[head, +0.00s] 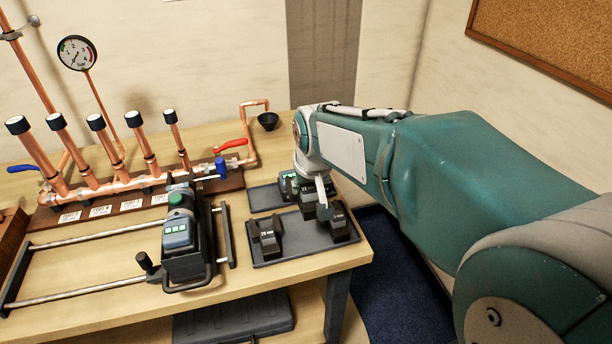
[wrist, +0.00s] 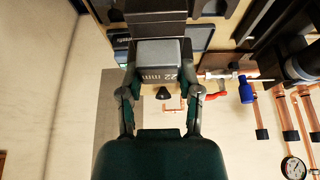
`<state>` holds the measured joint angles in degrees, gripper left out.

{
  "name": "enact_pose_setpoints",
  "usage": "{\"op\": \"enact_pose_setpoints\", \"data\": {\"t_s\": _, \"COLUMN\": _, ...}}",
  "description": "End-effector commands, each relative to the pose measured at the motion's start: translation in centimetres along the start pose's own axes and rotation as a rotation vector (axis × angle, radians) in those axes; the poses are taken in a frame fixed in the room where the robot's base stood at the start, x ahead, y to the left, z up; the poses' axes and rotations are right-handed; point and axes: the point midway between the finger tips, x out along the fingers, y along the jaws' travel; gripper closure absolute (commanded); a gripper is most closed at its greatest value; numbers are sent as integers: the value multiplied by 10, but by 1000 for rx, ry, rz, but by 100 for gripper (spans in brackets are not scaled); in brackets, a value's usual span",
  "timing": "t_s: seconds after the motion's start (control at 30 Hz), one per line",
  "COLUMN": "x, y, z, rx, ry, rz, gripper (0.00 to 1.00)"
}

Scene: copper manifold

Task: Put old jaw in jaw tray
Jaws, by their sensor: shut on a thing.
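My gripper (head: 318,192) is shut on a dark grey jaw (head: 306,188). In the wrist view the jaw (wrist: 158,55) is held between both fingers (wrist: 159,98), and its label reads 22 mm, upside down. In the head view the held jaw is over the back part of the dark jaw tray (head: 285,256); I cannot tell whether it touches the tray. A jaw labelled 28 mm (head: 265,240) stands at the tray's left. Another dark jaw (head: 339,224) stands at its right, near the gripper. My wrist partly hides this area.
A second dark tray (head: 262,197) lies behind, with a green-lit item (head: 289,183) partly hidden. The press tool (head: 178,232) stands on rails (head: 85,291) at left. The copper manifold (head: 120,187) with a blue valve and red handle is behind. The table's right edge is close.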

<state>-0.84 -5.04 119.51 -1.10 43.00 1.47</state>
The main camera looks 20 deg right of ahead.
Motion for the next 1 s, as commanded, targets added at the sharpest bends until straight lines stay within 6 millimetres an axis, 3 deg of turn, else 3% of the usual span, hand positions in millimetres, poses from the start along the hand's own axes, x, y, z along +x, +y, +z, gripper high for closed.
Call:
{"op": "enact_pose_setpoints", "data": {"t_s": 0.1, "x": 29, "y": -6, "z": -1, "rx": -5, "ry": 0, "rz": 1, "gripper": 100}}
{"op": "enact_pose_setpoints", "data": {"t_s": 0.2, "x": 39, "y": -5, "z": -2, "rx": -4, "ry": 4, "rz": 0, "gripper": 100}}
{"op": "enact_pose_setpoints", "data": {"t_s": 0.5, "x": 55, "y": 7, "z": 4, "rx": 4, "ry": 3, "rz": -10, "gripper": 100}}
{"op": "enact_pose_setpoints", "data": {"t_s": 1.0, "x": 85, "y": 2, "z": 16, "rx": 1, "ry": 4, "rz": -6, "gripper": 100}}
